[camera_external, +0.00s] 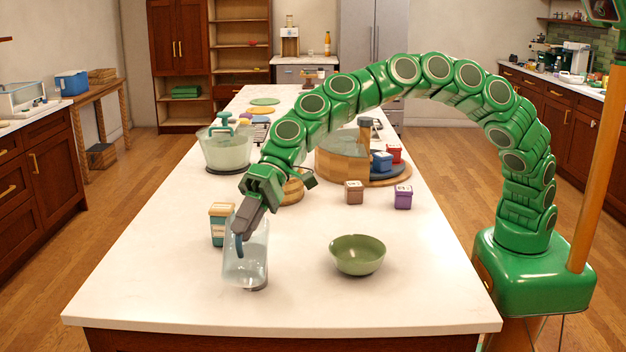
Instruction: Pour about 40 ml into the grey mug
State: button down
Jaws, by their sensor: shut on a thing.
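My gripper (240,238) is at the near left of the white counter. It is shut on a clear, pale-blue glass vessel (256,264), at its upper left side. The vessel looks close to upright, low over the counter or touching it; I cannot tell which. A small grey-brown patch (257,288) shows at its foot; I cannot tell whether this is its base, a shadow or another thing. I cannot make out a liquid level in the vessel. I see no thing that is clearly a grey mug.
A green bowl (357,256) stands right of the vessel. A teal-and-tan canister (220,224) stands close behind it. Brown (354,193) and purple (403,197) canisters stand farther back. A large wooden tub (338,160) and a glass pot (226,152) lie beyond. The front counter is clear.

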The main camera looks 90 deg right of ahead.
jog(key=shift+d+y, duration=0.4)
jog(key=shift+y, duration=0.1)
jog(key=shift+d+r+p, duration=0.25)
jog(key=shift+p, duration=0.15)
jog(key=shift+d+r+m+t+y+p, duration=0.4)
jog(key=shift+d+r+y+p, duration=0.2)
jog(key=shift+d+y+p, duration=0.35)
jog(key=shift+d+r+y+p, duration=0.15)
jog(key=shift+r+y+p, duration=0.05)
jog(key=shift+y+p, duration=0.2)
jog(key=shift+d+r, duration=0.1)
jog(key=shift+a+p, duration=0.75)
jog(key=shift+p, duration=0.55)
jog(key=shift+p, duration=0.4)
jog(key=shift+d+r+m+y, duration=0.15)
jog(key=shift+d+m+y, duration=0.15)
jog(key=shift+y, duration=0.15)
jog(key=shift+a+f+n+g+h, duration=0.1)
jog(key=shift+a+f+n+h, duration=0.1)
jog(key=shift+a+f+h, duration=0.3)
jog(key=shift+a+f+n+g+h, duration=0.1)
jog(key=shift+a+f+n+h, duration=0.15)
jog(key=shift+a+h, duration=0.45)
jog(key=shift+a+f+n+g+h, duration=0.15)
jog(key=shift+a+f+h, duration=0.2)
jog(key=shift+a+h, duration=0.25)
